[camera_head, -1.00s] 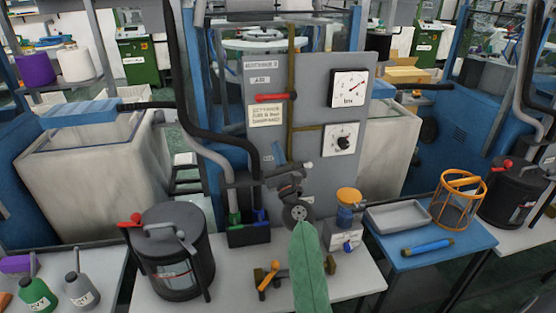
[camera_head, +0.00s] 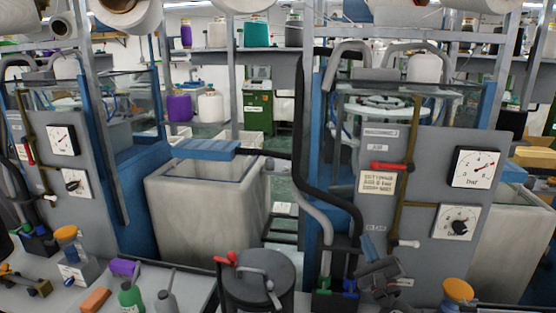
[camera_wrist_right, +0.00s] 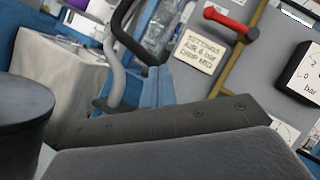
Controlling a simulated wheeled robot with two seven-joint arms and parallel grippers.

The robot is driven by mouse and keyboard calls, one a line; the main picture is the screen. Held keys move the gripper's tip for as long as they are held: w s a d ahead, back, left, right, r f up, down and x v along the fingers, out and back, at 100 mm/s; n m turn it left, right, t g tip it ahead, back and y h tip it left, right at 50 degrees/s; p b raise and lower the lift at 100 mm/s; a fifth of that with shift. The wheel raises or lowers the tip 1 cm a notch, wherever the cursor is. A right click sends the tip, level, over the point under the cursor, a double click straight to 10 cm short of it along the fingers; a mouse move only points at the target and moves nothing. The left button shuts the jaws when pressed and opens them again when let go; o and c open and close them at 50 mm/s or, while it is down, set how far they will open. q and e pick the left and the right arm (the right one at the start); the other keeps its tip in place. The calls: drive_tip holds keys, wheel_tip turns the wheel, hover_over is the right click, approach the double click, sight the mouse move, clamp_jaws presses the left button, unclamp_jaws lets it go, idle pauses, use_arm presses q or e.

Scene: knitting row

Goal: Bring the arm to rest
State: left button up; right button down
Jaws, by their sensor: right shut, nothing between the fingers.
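My right gripper (camera_head: 368,247) shows at the lower right of the head view, a dark grey body with a blue tip pointing up. It is shut and holds nothing. It is in front of the lower part of a grey panel (camera_head: 420,255), just right of the dark hoses; I cannot tell the gap. In the right wrist view the blue tip (camera_wrist_right: 152,88) stands beyond the dark gripper body, with the panel behind it. The rest of my right arm is below the head view. My left gripper is not in view.
A black lidded canister (camera_head: 258,280) with a red lever stands left of the gripper. A device with an orange cap (camera_head: 457,291) is to the right. Dark hoses (camera_head: 325,205) run down close to the gripper. A pale bin (camera_head: 205,205) stands further back left.

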drive_tip(key=s+a+f+n+g+y, duration=0.2)
drive_tip(key=s+a+f+n+g, duration=0.4)
drive_tip(key=f+n, duration=0.35)
drive_tip(key=s+a+f+n+g+y, duration=0.1)
drive_tip(key=s+a+f+n+g, duration=0.3)
drive_tip(key=s+f+n, duration=0.5)
drive_tip(key=s+d+f+n+g+h, duration=0.3)
drive_tip(key=s+f+n+g, duration=0.25)
drive_tip(key=s, duration=0.45)
drive_tip(key=s+d+f+n+g+h, duration=0.2)
drive_tip(key=s+f+n+g+h, duration=0.15)
drive_tip(key=s+f, duration=0.55)
drive_tip(key=s+a+f+g, duration=0.1)
drive_tip(key=s+a+f, duration=0.1)
drive_tip(key=f, duration=1.4)
drive_tip(key=s+a+f+g, duration=0.1)
drive_tip(key=s+f, duration=0.3)
drive_tip(key=f, duration=1.2)
drive_tip(key=shift+a+f+g+y, duration=0.3)
drive_tip(key=shift+a+y, duration=0.15)
drive_tip(key=shift+a, duration=0.2)
